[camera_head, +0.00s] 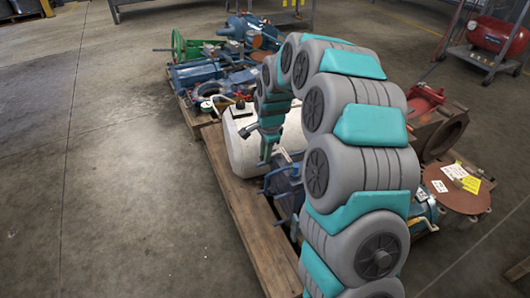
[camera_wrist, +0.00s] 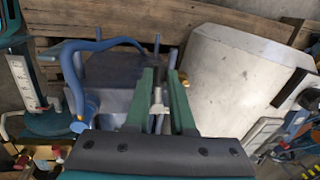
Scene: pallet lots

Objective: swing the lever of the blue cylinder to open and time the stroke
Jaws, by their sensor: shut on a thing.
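A blue-grey body (camera_wrist: 112,82), which looks like the blue cylinder, lies on the pallet below my gripper in the wrist view. A curved blue pipe or handle (camera_wrist: 72,70) arches over its left side. In the head view the blue unit (camera_head: 285,183) is partly hidden by my arm. My gripper (camera_wrist: 160,78) has its two green fingers closed around a slim grey metal bar, apparently the lever (camera_wrist: 157,94). In the head view my gripper (camera_head: 265,155) points down beside the white tank, above the blue unit. The lever's far end and pivot are not clear.
A white tank (camera_head: 240,140) lies close by my gripper and shows at right in the wrist view (camera_wrist: 235,80). Red flanged parts (camera_head: 425,100) stand right. The concrete floor at left is clear.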

